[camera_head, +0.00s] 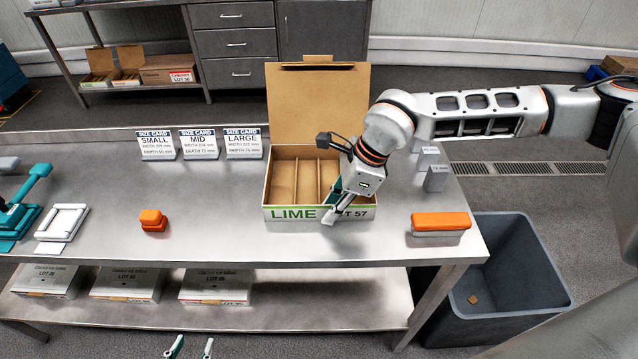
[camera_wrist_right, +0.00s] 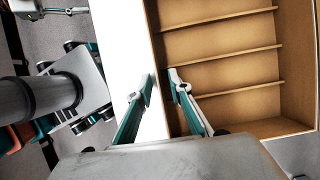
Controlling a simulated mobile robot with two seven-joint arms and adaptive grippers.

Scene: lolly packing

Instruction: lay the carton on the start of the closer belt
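The carton (camera_head: 290,212), marked LIME and LOT 57, stands upright on the steel bench with its lid (camera_head: 318,105) raised at the back. Its visible compartments look empty. My right gripper (camera_head: 334,203) is at the carton's front wall, a little right of the middle. In the right wrist view its fingers (camera_wrist_right: 161,83) are apart, one over the white front face and one over the inside, with the wall's rim between them. I cannot tell whether they touch it. My left gripper (camera_head: 194,345) is open and empty at the bottom edge, before the bench. No belt shows.
Size cards (camera_head: 200,145) stand behind left of the carton. An orange-topped block (camera_head: 440,223) lies to its right and a small orange piece (camera_head: 153,220) to its left. A grey bin (camera_head: 510,285) stands on the floor beyond the bench's right end.

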